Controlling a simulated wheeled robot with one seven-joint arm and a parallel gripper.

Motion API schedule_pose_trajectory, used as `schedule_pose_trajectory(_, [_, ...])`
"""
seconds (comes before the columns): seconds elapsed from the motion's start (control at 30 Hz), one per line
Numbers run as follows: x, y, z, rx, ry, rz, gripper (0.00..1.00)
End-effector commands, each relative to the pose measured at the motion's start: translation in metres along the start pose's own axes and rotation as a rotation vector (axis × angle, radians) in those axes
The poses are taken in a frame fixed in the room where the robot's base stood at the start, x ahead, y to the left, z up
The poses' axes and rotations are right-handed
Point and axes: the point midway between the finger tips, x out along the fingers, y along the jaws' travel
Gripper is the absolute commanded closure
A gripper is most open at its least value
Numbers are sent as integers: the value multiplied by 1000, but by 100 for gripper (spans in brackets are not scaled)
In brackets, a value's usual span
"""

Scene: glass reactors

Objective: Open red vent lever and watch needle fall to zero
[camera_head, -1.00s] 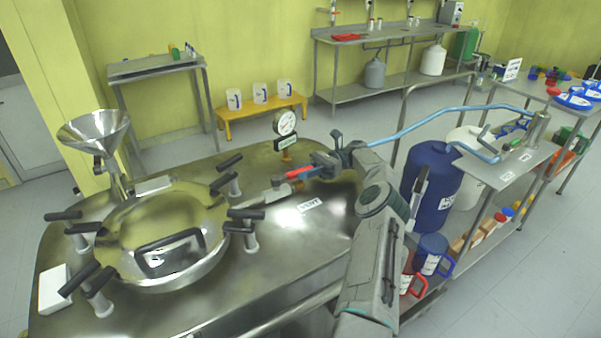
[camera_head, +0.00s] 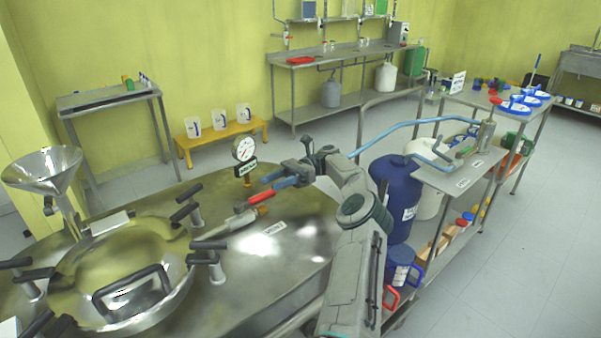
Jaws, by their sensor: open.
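The red vent lever (camera_head: 261,196) points right from the valve on a short metal pipe (camera_head: 230,222) on the steel vessel top. My gripper (camera_head: 283,182) is open at the lever's right end, with its blue-grey fingers very near the handle. I cannot tell whether they touch it. The round white pressure gauge (camera_head: 242,149) stands upright just behind and left of the lever, with a dark label below. Its needle is too small to read. A white VENT label (camera_head: 275,228) lies on the vessel top in front of the lever.
A round hatch (camera_head: 120,270) with black-handled clamps and a steel funnel (camera_head: 42,170) occupy the vessel's left side. A blue drum (camera_head: 396,195) and a steel cart (camera_head: 460,175) with a blue hose (camera_head: 420,122) stand right of my arm. Floor at far right is clear.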

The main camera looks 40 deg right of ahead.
Motion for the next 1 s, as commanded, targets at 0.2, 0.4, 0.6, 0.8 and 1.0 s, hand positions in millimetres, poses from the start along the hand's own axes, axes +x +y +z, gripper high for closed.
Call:
schedule_pose_trajectory(0.2, [-20, 31, 18, -2, -3, 1, 56])
schedule_pose_trajectory(0.4, [-32, 51, 28, -3, -4, 2, 56])
schedule_pose_trajectory(0.6, [-40, 63, 35, -1, -4, 5, 56])
schedule_pose_trajectory(0.8, [-46, 71, 38, 0, -3, 3, 56])
schedule_pose_trajectory(1.0, [-47, 73, 39, -1, 0, 2, 56])
